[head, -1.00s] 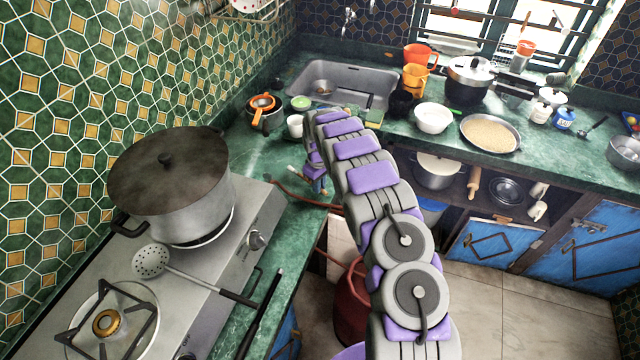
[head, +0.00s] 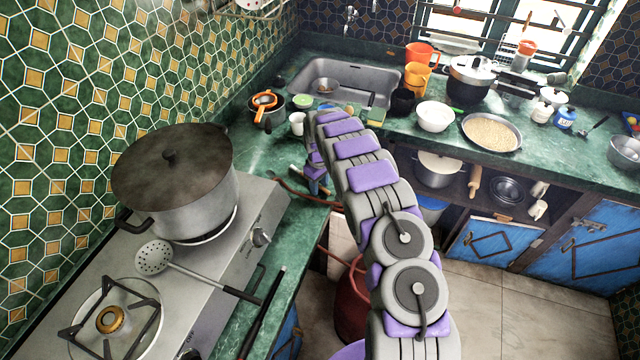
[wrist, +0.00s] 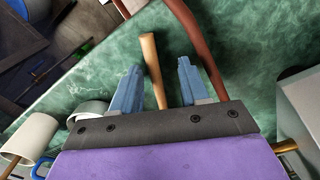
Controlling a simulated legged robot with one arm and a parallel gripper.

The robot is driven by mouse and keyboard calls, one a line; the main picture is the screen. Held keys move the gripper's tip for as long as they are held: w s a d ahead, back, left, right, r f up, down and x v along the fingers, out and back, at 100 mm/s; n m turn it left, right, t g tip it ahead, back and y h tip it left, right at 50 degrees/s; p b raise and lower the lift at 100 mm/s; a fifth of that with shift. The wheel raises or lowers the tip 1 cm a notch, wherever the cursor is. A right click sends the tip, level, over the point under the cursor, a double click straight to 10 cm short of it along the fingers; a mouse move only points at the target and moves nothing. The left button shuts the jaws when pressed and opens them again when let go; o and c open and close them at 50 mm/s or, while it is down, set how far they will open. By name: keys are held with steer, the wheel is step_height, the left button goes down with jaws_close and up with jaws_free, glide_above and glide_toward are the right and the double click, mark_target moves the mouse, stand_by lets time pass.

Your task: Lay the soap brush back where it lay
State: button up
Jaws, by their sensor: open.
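A tan wooden handle (wrist: 152,60), which looks like the soap brush's, lies between my gripper's fingers in the wrist view. Its lower end is hidden by my gripper, and I cannot make out a brush head. My gripper (wrist: 160,66) points at the green counter with its two blue fingers apart, one on each side of the handle. In the head view my gripper (head: 318,186) hangs by the counter edge, right of the stove, partly hidden by my arm.
A red-brown hose (wrist: 196,38) runs close to the right finger. The stove (head: 225,262) with a large lidded pot (head: 185,195) stands to the left. A white mug (head: 297,123) and the sink (head: 345,78) are behind. A red gas cylinder (head: 352,300) stands below the counter.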

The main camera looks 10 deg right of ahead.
steer(key=shift+r, duration=0.1)
step_height(320, 180, up, 17)
steer(key=p, duration=0.2)
steer(key=shift+r, duration=0.15)
steer(key=s+r+m, duration=0.2)
steer(key=s+r, duration=0.6)
steer(key=s, duration=0.3)
steer(key=s+r+m, duration=0.2)
steer(key=s+r, duration=0.5)
steer(key=s, duration=0.5)
steer(key=s+a+f+m+g+b, duration=0.1)
steer(key=s+a+m, duration=0.1)
steer(key=s, duration=2.8)
steer(key=shift+a+m+g, duration=0.3)
steer(key=shift+a+m, duration=0.1)
steer(key=shift+a, duration=0.2)
